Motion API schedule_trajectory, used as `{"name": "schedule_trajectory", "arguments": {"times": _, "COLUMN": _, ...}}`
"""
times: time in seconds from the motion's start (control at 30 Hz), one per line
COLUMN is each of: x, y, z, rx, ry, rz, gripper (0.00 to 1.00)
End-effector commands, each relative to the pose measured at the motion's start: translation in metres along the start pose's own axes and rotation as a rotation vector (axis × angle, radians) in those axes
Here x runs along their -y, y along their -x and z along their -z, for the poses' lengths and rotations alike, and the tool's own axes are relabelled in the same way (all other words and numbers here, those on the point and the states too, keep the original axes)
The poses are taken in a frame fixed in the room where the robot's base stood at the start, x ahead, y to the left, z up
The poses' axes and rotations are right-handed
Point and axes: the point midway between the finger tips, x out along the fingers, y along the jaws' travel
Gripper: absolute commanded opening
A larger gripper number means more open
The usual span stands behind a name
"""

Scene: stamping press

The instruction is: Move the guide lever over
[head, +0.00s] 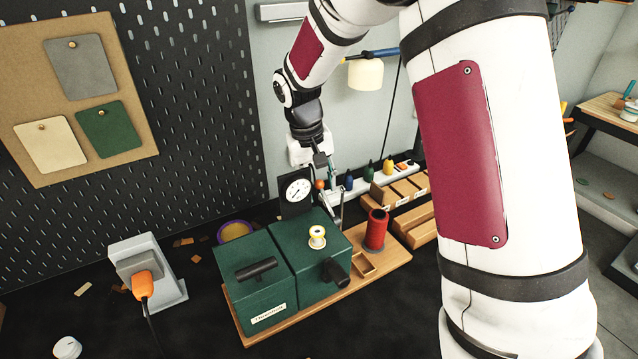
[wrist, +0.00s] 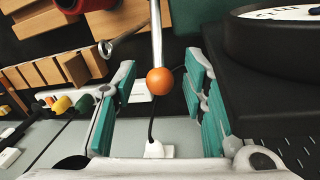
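The guide lever is a thin metal rod with an orange ball knob (wrist: 159,81). In the wrist view it comes down from the top middle, and the ball hangs between the fingers of my gripper (wrist: 161,76). The fingers, with teal pads, are open, with a visible gap on each side of the ball. In the head view the orange ball (head: 320,184) shows small beside the dial, just below my gripper (head: 323,168). The lever's base is hidden behind the green machine (head: 312,252).
A round dial gauge (head: 296,190) stands close beside the lever and fills the right of the wrist view (wrist: 285,35). A grey box with an orange plug (head: 143,285) stands left.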

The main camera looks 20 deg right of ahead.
Motion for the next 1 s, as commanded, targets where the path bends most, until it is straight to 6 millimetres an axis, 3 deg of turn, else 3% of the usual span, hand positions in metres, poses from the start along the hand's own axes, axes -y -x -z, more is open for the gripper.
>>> {"name": "schedule_trajectory", "arguments": {"times": 0.07, "x": 0.0, "y": 0.0, "z": 0.0, "rx": 0.0, "ry": 0.0, "rz": 0.0, "gripper": 0.39}}
{"name": "schedule_trajectory", "arguments": {"times": 0.23, "x": 0.0, "y": 0.0, "z": 0.0, "rx": 0.0, "ry": 0.0, "rz": 0.0, "gripper": 0.01}}
{"name": "schedule_trajectory", "arguments": {"times": 0.27, "x": 0.0, "y": 0.0, "z": 0.0, "rx": 0.0, "ry": 0.0, "rz": 0.0, "gripper": 0.0}}
{"name": "schedule_trajectory", "arguments": {"times": 0.87, "x": 0.004, "y": -0.01, "z": 0.007, "rx": -0.001, "ry": 0.002, "rz": 0.001, "gripper": 0.0}}
{"name": "schedule_trajectory", "arguments": {"times": 0.9, "x": 0.004, "y": -0.01, "z": 0.007, "rx": -0.001, "ry": 0.002, "rz": 0.001, "gripper": 0.24}}
{"name": "schedule_trajectory", "arguments": {"times": 0.97, "x": 0.004, "y": -0.01, "z": 0.007, "rx": -0.001, "ry": 0.002, "rz": 0.001, "gripper": 0.38}}
{"name": "schedule_trajectory", "arguments": {"times": 1.0, "x": 0.004, "y": -0.01, "z": 0.007, "rx": -0.001, "ry": 0.002, "rz": 0.001, "gripper": 0.39}}
